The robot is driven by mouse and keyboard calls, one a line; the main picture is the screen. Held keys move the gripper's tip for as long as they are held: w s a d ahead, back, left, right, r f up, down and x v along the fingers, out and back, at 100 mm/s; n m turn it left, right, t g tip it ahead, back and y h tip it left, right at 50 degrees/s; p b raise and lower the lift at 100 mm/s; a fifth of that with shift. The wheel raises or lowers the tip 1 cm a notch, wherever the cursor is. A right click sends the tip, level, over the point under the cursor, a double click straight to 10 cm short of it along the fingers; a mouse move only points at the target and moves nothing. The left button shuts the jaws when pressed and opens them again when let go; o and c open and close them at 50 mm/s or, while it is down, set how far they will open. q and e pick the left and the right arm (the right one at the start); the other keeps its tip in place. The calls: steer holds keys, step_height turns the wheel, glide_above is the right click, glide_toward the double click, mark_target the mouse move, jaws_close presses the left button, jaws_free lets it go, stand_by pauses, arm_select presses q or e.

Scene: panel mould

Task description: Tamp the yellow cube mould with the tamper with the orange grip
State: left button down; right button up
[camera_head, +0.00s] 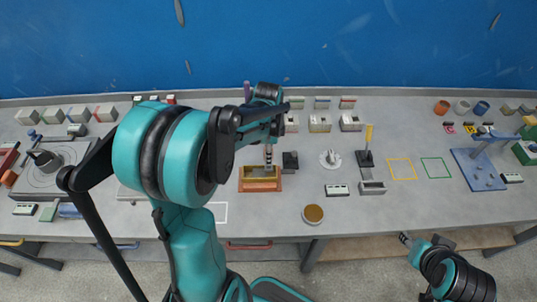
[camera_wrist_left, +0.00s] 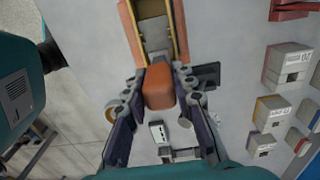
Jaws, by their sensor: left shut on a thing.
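The yellow cube mould (camera_head: 247,172) sits on an orange base near the middle of the bench. It also shows at the top of the left wrist view (camera_wrist_left: 181,30), partly covered by the tamper. My left gripper (camera_wrist_left: 158,90) is shut on the orange grip of the tamper (camera_wrist_left: 158,87). In the head view the tamper (camera_head: 268,156) hangs roughly upright over the mould, its lower end within the mould's outline. I cannot tell whether its foot touches the fill. My left fingers are mostly hidden behind my arm there. My right gripper (camera_head: 408,240) is low at the right, off the bench; its jaws are unclear.
A dark block (camera_head: 290,162) stands close right of the mould, with a white round stand (camera_head: 330,159) beyond. A round brown-topped pot (camera_head: 313,214) is near the front edge. Yellow (camera_head: 402,168) and green (camera_head: 436,168) outlined squares are empty.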

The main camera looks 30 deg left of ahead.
arm_select(q)
step_height(320, 180, up, 7)
steer(key=p, duration=0.5)
arm_select(e)
step_height(320, 180, up, 5)
steer(key=shift+r, duration=0.1)
